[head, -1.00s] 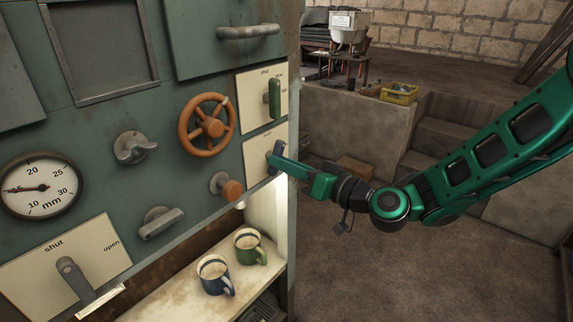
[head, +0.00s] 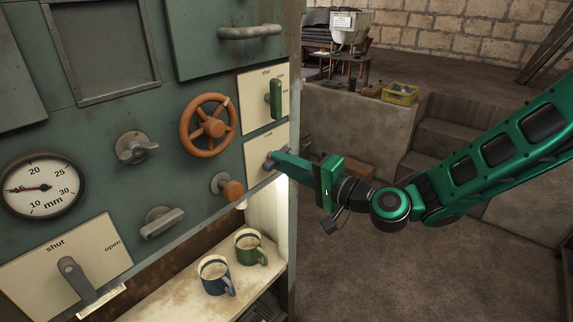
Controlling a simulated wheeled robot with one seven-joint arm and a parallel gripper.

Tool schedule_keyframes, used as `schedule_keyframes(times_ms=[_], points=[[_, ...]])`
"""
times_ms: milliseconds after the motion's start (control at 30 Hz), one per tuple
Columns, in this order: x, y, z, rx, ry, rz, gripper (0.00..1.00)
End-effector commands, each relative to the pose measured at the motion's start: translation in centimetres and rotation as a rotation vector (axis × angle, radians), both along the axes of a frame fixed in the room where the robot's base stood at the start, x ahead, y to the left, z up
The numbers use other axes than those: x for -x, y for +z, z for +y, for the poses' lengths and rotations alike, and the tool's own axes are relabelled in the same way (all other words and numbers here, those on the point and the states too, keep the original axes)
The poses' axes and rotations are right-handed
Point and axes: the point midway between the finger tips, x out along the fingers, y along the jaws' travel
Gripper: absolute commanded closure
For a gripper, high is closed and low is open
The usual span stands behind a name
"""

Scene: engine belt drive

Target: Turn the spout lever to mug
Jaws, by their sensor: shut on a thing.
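The spout lever (head: 268,165) is a small blue-grey handle on a pale plate (head: 262,146) at the right edge of the green panel. My gripper (head: 276,160) reaches in from the right and is shut on the lever. Its fingers cover most of the lever, so its exact angle is hard to tell. The plate's lettering is too small to read. A blue mug (head: 213,276) and a green mug (head: 248,250) stand upright on the lit shelf below.
A green lever (head: 275,99) sits on the plate just above. An orange handwheel (head: 208,125) and an orange knob (head: 231,190) are to the left. The panel's right edge is close to my gripper. Open floor lies to the right.

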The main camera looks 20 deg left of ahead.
Motion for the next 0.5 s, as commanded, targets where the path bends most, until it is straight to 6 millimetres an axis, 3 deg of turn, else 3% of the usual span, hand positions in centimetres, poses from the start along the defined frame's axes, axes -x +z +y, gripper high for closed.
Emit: schedule_keyframes(times_ms=[500], points=[[-0.67, -0.17, -0.46, -0.076, -0.017, 0.192, 1.0]])
